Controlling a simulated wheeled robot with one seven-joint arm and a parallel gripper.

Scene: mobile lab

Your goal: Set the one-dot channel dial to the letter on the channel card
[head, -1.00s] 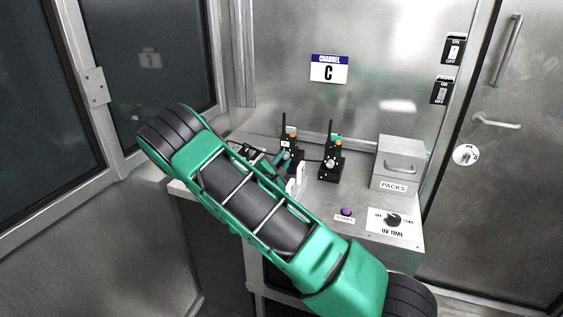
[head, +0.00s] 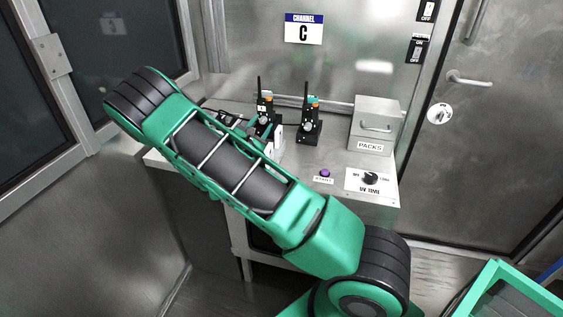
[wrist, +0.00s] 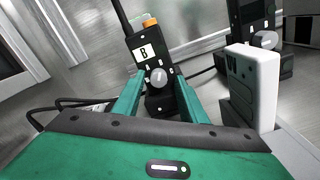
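The channel card (head: 304,29), blue and white with the letter C, is on the back wall. Two black radios stand on the counter, a left one (head: 265,104) and a right one (head: 309,130), each with an antenna and a round grey dial. In the head view my gripper (head: 261,131) is partly hidden by my arm. I cannot make out dots on either radio.
A white block (wrist: 252,85) stands close to the right finger. Black cables run beside the left radio. A metal PACKS box (head: 373,128), a purple button (head: 325,173) and a UV TIME dial (head: 370,177) are further right on the counter (head: 338,156).

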